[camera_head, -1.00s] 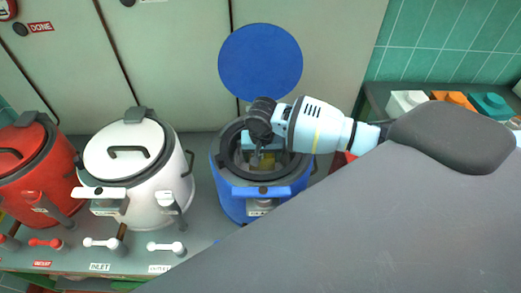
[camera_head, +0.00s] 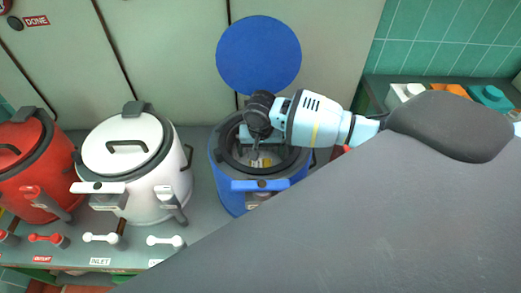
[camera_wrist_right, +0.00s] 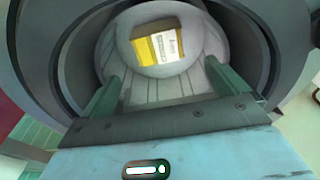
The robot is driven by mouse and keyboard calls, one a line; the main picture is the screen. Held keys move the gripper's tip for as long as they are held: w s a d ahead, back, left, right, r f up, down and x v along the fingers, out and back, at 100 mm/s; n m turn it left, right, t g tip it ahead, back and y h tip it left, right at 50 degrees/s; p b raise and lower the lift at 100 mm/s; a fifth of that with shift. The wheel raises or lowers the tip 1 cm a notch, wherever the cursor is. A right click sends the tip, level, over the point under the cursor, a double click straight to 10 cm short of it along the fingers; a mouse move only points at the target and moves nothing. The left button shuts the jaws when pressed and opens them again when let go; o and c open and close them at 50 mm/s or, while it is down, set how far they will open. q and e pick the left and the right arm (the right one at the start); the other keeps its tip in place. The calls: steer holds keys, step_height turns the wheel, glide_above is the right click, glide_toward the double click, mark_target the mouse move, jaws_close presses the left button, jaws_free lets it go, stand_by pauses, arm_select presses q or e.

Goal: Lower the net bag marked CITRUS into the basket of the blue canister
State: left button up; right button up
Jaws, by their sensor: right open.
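The blue canister (camera_head: 228,186) stands with its top open, right of the white canister. My right gripper (camera_wrist_right: 160,88) is open, with its two green-grey fingers spread and nothing between them. In the head view it points down into the mouth of the blue canister. In the right wrist view a yellow and white block-like item (camera_wrist_right: 160,46) with a printed label lies beyond the fingertips, inside the canister on a pale round surface. It is apart from the fingers, and its lettering is too small to read. My left gripper is out of view.
A white canister (camera_head: 150,190) and a red canister (camera_head: 25,170), both lidded, stand to the left. Small white and red handles (camera_head: 100,238) line the counter's front. White, orange and teal blocks (camera_head: 490,97) sit at the back right. My arm hides the lower right.

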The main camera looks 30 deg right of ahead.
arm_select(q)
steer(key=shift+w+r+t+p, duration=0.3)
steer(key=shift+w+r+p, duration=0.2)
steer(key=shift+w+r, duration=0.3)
arm_select(e)
step_height(320, 180, up, 7)
steer(key=shift+s+a+r, duration=0.15)
steer(key=shift+s+a, duration=0.15)
steer(key=shift+s, duration=0.15)
